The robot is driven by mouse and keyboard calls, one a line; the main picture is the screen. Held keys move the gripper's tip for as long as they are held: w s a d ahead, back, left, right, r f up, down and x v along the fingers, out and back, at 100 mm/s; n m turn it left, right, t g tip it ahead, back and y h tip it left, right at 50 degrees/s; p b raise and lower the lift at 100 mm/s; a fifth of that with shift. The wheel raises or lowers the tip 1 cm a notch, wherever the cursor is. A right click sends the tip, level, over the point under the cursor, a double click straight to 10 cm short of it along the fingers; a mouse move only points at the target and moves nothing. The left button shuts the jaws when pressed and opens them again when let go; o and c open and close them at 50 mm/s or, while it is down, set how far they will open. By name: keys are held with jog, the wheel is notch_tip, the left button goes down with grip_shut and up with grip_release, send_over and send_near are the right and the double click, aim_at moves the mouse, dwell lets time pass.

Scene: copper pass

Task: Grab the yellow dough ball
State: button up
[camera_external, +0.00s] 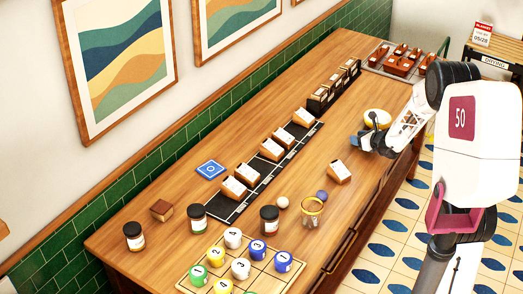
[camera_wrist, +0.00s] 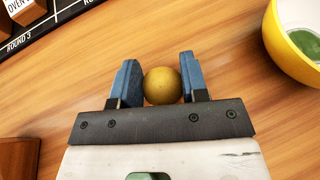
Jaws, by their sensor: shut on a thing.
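The yellow dough ball (camera_wrist: 162,86) is a small round dull-yellow ball. In the wrist view it sits between the two blue fingers of my gripper (camera_wrist: 159,76), which is shut on it. In the external view my gripper (camera_external: 364,141) is low over the right part of the wooden table, and the ball is not clearly visible there. I cannot tell whether the ball touches the table.
A yellow bowl (camera_wrist: 279,52) with green inside is close by; it also shows behind my gripper in the external view (camera_external: 377,114). A wooden block (camera_external: 339,172), a white ball (camera_external: 282,203), a blue ball (camera_external: 321,196) and a glass (camera_external: 312,212) stand nearer the front.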

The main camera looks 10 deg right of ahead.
jog(key=shift+r, duration=0.1)
jog(key=shift+r, duration=0.75)
notch_tip(320, 180, up, 2)
jog(key=shift+r, duration=0.15)
jog(key=s, duration=0.5)
jog(key=s+a, duration=0.1)
jog(key=s, duration=0.4)
jog(key=s+r, duration=0.1)
jog(key=s, duration=0.5)
jog(key=shift+a, duration=0.15)
